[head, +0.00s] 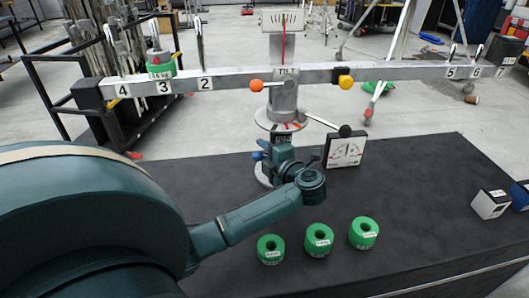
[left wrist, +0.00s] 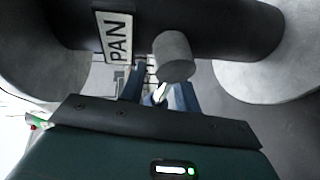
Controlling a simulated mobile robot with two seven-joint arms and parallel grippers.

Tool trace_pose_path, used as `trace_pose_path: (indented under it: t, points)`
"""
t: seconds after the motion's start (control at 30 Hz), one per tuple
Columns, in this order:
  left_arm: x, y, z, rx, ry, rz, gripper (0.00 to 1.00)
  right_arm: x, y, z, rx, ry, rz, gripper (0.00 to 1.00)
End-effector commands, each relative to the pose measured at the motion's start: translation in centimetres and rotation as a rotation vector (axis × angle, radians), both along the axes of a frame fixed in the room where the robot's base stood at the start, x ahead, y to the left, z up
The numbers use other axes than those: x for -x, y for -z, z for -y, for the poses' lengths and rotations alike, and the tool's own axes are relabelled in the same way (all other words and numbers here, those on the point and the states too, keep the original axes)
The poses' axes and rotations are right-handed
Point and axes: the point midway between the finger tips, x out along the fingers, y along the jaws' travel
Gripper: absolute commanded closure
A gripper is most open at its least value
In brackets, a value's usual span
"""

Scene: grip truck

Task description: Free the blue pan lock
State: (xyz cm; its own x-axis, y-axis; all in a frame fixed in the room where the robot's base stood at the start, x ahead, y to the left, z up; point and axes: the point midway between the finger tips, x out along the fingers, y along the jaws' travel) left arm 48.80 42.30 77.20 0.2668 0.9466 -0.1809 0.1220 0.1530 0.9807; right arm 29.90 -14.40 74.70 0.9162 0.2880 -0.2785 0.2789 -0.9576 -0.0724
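The pan lock shows as small blue parts (head: 260,147) on the column below the beam, partly hidden by my left gripper. The PAN label (left wrist: 117,38) is on the dark shaft in the left wrist view, and a grey cylindrical stub (left wrist: 173,57) stands out beside it. My left gripper (head: 270,152) is at the column, close against the lock. In the left wrist view its bluish fingers (left wrist: 160,90) look apart, with a small pale piece between them. Whether they touch the lock is hidden. My right gripper is not in view.
The long beam (head: 225,78) crosses above, with a green weight (head: 160,66) at its left. A dial (head: 345,152) stands right of the column. Green weights (head: 318,240) lie on the black tabletop (head: 420,200), with a white block (head: 491,204) at right.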

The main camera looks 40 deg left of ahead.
Motion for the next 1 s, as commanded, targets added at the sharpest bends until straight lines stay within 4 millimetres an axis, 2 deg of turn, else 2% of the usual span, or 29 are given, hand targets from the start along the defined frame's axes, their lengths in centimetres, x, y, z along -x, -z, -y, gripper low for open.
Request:
trace_pose_path:
  t: [0.07, 0.37, 0.83, 1.0]
  points:
    - [0.01, 0.0, 0.02, 0.0, 0.0, 0.0, 0.75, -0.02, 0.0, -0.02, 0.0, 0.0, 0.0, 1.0]
    - [0.01, -0.01, 0.04, 0.0, 0.0, 0.0, 0.99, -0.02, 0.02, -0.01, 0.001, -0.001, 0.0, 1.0]
    - [0.01, 0.01, 0.08, 0.004, 0.0, 0.004, 1.0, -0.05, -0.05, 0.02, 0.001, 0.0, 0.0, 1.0]
    - [-0.04, 0.31, 0.32, 0.059, 0.001, 0.062, 1.0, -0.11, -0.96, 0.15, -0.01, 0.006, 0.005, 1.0]
